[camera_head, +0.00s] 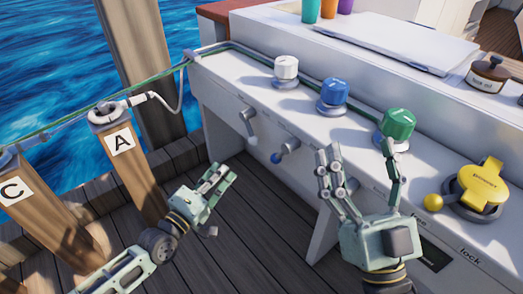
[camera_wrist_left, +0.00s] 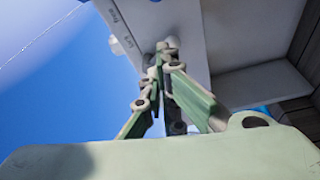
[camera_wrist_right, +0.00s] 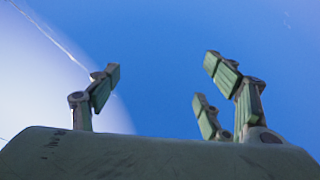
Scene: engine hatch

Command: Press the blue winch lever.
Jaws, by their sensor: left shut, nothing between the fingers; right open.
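The blue winch lever (camera_head: 287,150) is a short metal handle with a blue knob at its lower end. It sits on the front face of the white console, below the blue-topped winch (camera_head: 333,93). My left gripper (camera_head: 230,172) is shut and empty, to the left of the blue knob and apart from it in the head view. Its closed fingers show in the left wrist view (camera_wrist_left: 164,50), with a pale rounded part beyond them. My right gripper (camera_head: 358,152) is open and empty, in front of the console near the green winch. The right wrist view shows its spread fingers (camera_wrist_right: 160,75).
A pale lever (camera_head: 249,124) hangs left of the blue one, under the white winch (camera_head: 286,68). The green winch (camera_head: 397,124) and a yellow-handled fitting (camera_head: 481,185) stand to the right. Wooden posts A (camera_head: 122,141) and C (camera_head: 17,191) stand at left. The deck below is clear.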

